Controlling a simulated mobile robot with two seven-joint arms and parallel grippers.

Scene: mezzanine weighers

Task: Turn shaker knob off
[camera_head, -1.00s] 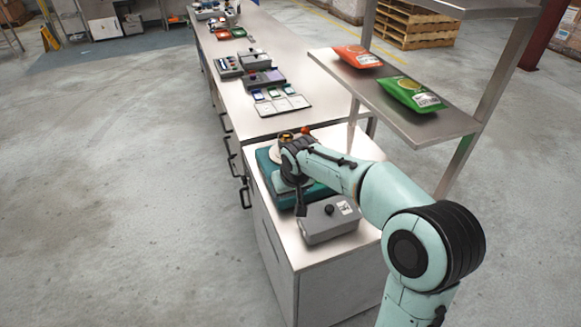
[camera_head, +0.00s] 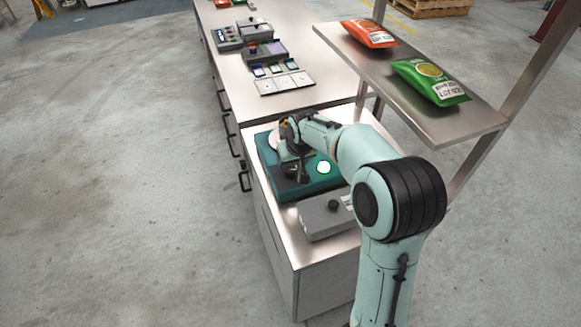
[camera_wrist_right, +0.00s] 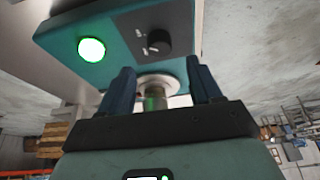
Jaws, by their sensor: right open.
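The shaker is a teal box (camera_head: 266,163) on the near cabinet top. Its black knob (camera_wrist_right: 158,41) sits on a dark panel in the right wrist view, with small white markings I cannot read clearly. A round lamp (camera_wrist_right: 91,50) beside it glows green; it also shows in the head view (camera_head: 324,167). My right gripper (camera_wrist_right: 160,70) is open, its two dark fingers apart and empty. In the head view it hangs over the shaker by the knob, with no clear contact visible. A pale round platform (camera_wrist_right: 157,82) shows between the fingers. My left gripper is out of view.
A grey box with a black knob (camera_head: 322,217) stands in front of the shaker. A metal shelf (camera_head: 379,79) at right holds an orange bag (camera_head: 370,33) and a green bag (camera_head: 430,81). The long bench (camera_head: 232,85) behind carries several small devices.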

